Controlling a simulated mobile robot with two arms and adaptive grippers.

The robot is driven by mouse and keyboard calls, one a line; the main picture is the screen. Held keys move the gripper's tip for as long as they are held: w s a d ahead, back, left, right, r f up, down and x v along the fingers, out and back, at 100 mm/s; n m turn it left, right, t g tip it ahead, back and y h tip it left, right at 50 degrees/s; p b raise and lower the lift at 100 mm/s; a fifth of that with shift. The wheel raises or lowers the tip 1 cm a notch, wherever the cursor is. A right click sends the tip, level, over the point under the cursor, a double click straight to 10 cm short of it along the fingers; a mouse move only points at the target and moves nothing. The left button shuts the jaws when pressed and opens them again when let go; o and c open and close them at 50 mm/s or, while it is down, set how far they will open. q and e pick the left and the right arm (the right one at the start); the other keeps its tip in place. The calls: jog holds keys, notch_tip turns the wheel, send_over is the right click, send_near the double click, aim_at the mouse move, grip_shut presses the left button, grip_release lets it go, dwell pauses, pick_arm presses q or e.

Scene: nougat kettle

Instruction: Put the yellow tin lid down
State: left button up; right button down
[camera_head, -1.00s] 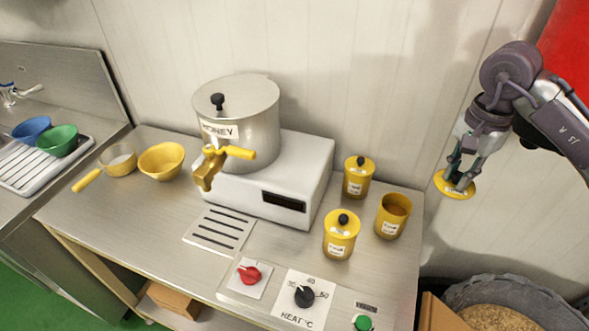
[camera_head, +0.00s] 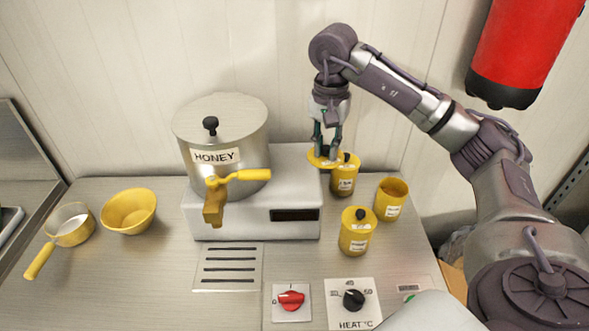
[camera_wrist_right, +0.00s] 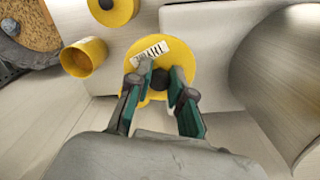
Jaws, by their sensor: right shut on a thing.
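My right gripper (camera_head: 326,150) is shut on the black knob of the yellow tin lid (camera_head: 313,157). In the right wrist view the lid (camera_wrist_right: 186,53) is a yellow disc with a white label, under the fingertips (camera_wrist_right: 160,82). In the head view the lid appears at the right edge of the white kettle base, just left of the back lidded tin (camera_head: 345,183). I cannot tell its exact height. The open yellow tin (camera_head: 391,202) stands further right, without a lid; it also shows in the right wrist view (camera_wrist_right: 84,58). My left gripper is not in view.
A front lidded yellow tin (camera_head: 356,236) stands near the open one. The honey kettle (camera_head: 222,140) sits on its white base (camera_head: 258,226). A red knob (camera_head: 291,300) and a black knob (camera_head: 353,299) are at the front. A yellow bowl (camera_head: 129,211) and a pan (camera_head: 70,225) stand left.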

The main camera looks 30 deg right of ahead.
jog(key=p, duration=0.2)
send_over(298, 183)
notch_tip(298, 183, down, 2)
jog(key=shift+s+d+f, duration=0.1)
jog(key=shift+d+f, duration=0.05)
jog(key=shift+f, duration=0.1)
jog(key=shift+a+f, duration=0.2)
jog(key=shift+f, duration=0.25)
notch_tip(298, 183, down, 3)
jog(key=shift+f+p, duration=0.15)
jog(key=shift+p, duration=0.65)
jog(key=shift+d+f, duration=0.1)
jog(key=shift+f, duration=0.15)
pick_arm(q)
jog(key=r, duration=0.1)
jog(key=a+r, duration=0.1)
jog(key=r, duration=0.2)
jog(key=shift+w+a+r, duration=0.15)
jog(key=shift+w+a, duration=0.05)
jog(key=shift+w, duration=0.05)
pick_arm(e)
jog(key=shift+f+b, duration=0.2)
jog(key=shift+b, duration=0.1)
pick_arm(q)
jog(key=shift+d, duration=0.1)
pick_arm(e)
jog(key=c, duration=1.1)
grip_release()
jog(key=shift+r, duration=0.1)
